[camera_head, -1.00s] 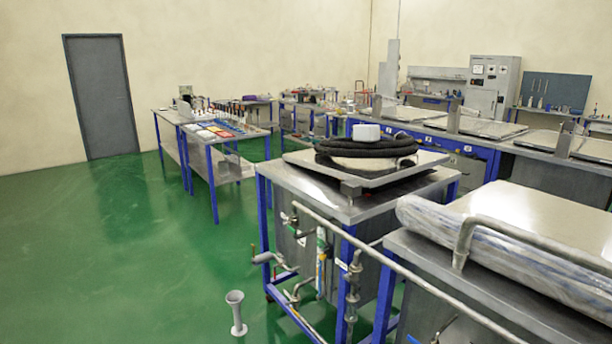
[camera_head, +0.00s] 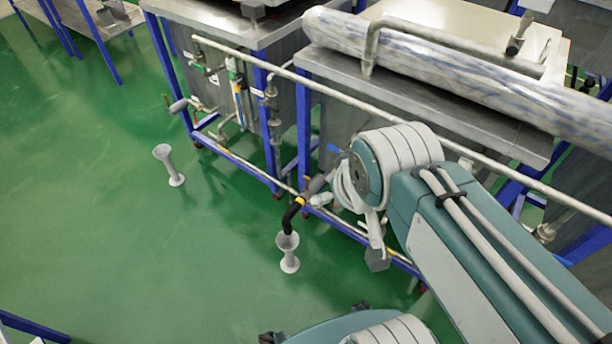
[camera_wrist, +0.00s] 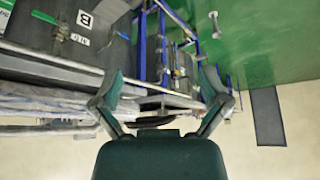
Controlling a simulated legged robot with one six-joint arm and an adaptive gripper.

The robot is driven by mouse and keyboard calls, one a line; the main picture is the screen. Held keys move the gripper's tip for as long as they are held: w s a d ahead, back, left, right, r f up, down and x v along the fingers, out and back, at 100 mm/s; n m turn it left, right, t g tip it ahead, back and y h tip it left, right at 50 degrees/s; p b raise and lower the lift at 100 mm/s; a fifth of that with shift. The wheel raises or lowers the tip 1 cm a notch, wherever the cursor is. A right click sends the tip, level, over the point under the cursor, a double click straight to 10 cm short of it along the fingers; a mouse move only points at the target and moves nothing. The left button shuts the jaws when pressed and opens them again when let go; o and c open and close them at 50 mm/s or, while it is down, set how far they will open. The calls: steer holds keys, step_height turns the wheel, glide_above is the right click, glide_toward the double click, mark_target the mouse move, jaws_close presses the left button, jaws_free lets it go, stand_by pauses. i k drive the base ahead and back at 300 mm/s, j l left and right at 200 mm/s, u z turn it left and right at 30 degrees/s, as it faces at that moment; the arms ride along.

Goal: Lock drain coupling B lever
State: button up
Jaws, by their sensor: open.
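In the wrist view my gripper (camera_wrist: 160,93) is open, its two fingers spread wide with nothing between them. A white label with the letter B (camera_wrist: 85,19) is on a dark grey tank panel at the upper left of that view. A small dark green fitting (camera_wrist: 62,32) is beside it; I cannot tell whether it is the coupling B lever. In the head view a grey drain coupling (camera_head: 315,186) with a yellow ring joins a black bent hose (camera_head: 290,217) above a grey floor funnel (camera_head: 288,262). My arm hides the area to its right.
A second funnel (camera_head: 169,166) stands on the green floor at left. A long pipe rail (camera_head: 262,66) runs along the blue-framed tanks. A wrapped roll (camera_head: 435,66) lies on the nearer tank top. Open floor is at left.

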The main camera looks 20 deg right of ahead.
mark_target(307, 178)
steer(key=z, duration=0.55)
steer(key=i+j+z, duration=0.15)
steer(key=j+z, duration=0.25)
steer(key=i+j+z, duration=0.1)
steer(key=j+z, duration=0.3)
steer(key=j, duration=0.15)
steer(key=j+z, duration=0.4)
steer(key=j, duration=0.15)
steer(key=j+z, duration=0.1)
steer(key=j, duration=1.7)
steer(key=k, duration=0.05)
